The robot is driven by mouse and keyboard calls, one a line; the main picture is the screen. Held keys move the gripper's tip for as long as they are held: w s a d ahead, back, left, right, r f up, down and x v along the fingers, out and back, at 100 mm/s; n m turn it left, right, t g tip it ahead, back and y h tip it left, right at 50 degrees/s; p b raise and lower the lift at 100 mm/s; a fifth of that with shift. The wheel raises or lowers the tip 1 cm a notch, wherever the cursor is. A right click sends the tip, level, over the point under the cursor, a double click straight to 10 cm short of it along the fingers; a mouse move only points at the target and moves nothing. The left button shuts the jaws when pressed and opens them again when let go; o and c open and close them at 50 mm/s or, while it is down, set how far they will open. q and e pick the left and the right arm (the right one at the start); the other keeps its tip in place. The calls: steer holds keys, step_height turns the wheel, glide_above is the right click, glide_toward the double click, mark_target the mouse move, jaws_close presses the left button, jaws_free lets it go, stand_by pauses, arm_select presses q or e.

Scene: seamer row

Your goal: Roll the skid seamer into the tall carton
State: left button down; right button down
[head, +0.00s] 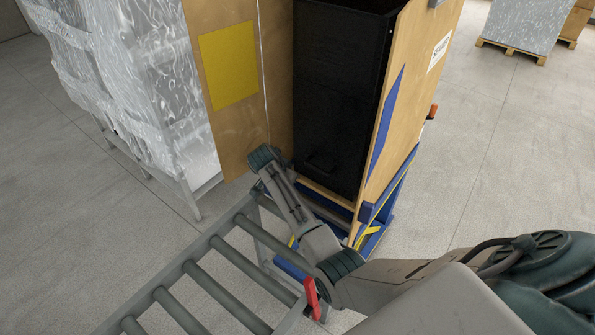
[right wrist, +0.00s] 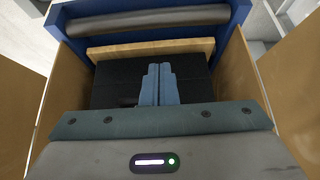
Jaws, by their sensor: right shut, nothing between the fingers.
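The seamer (head: 335,95) is a tall black cabinet with a handle low on its front, on a wooden skid (head: 328,194). It stands upright between the brown walls of the tall carton (head: 405,95), whose near side is open. My right arm reaches from the lower right to the carton's open side; its fingers cannot be made out in the head view. In the right wrist view my right gripper (right wrist: 158,84) is shut and empty, in front of the black cabinet face (right wrist: 190,78). I cannot tell whether the fingertips touch it. My left gripper is not in view.
A blue frame (head: 370,210) is under the carton. A roller conveyor (head: 200,280) leads up to the open side. A film-wrapped stack (head: 150,90) stands at left, close to the carton's yellow-marked panel (head: 229,65). Floor at right is clear; a pallet load (head: 530,25) stands behind.

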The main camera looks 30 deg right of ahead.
steer(key=d, duration=0.1)
steer(key=w+d+f+p, duration=0.1)
steer(key=d, duration=0.1)
steer(key=w+d+f+p, duration=0.1)
steer(key=d, duration=0.1)
steer(key=shift+a, duration=0.1)
stand_by(0.3)
